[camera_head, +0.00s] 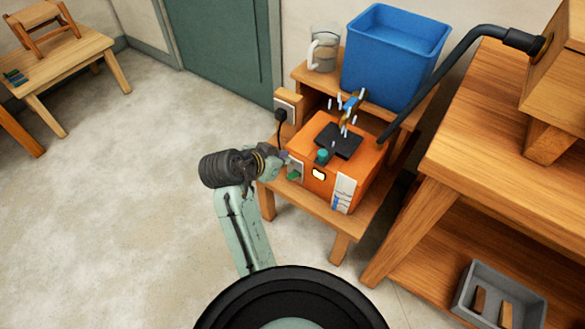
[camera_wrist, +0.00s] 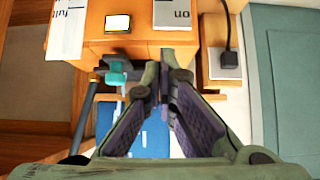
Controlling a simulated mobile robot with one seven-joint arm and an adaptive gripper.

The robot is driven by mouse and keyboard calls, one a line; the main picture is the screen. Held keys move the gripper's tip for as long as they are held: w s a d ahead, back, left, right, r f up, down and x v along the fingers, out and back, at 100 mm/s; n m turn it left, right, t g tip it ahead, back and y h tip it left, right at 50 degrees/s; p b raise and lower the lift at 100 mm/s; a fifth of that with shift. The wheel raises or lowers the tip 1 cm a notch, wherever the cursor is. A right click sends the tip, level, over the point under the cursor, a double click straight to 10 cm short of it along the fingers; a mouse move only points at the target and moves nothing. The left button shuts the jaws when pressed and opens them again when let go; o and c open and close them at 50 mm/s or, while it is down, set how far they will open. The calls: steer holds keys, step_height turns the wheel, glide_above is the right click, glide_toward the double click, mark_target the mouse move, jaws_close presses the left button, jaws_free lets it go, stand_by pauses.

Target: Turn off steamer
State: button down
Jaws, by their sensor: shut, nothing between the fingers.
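The steamer (camera_head: 330,190) is an orange box on a small wooden table, with a dark plate and a teal knob (camera_head: 322,156) on top. Its front has a lit pale window (camera_head: 319,174), a white label, and a grey switch panel with a green part (camera_head: 294,175) at the left. In the wrist view the window (camera_wrist: 117,22) is lit, and a panel (camera_wrist: 172,13) reads "on". My gripper (camera_head: 281,158) is shut and empty beside the steamer's left front corner. In the wrist view its fingertips (camera_wrist: 163,72) are near that panel; contact cannot be told. The switch itself is hard to make out.
A wall socket (camera_head: 287,105) with a black plug is behind the steamer. A blue bin (camera_head: 395,55) and a clear mug (camera_head: 323,48) stand behind it. A black hose (camera_head: 440,75) runs right to a wooden box.

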mark_target(302, 157)
steer(key=p+x, duration=0.1)
steer(key=x, duration=0.7)
steer(key=shift+w+d+f, duration=0.2)
steer(key=shift+d, duration=0.05)
steer(key=shift+s+a+f+p, duration=0.2)
steer(key=shift+s+f, duration=0.1)
steer(key=shift+f, duration=0.3)
steer(key=shift+s+a+f+p, duration=0.1)
steer(key=shift+s+a+f, duration=0.15)
steer(key=shift+f, duration=0.3)
steer(key=shift+s+a+f, duration=0.2)
steer(key=shift+f, duration=0.4)
steer(key=shift+f+b, duration=0.25)
steer(key=shift+b, duration=0.25)
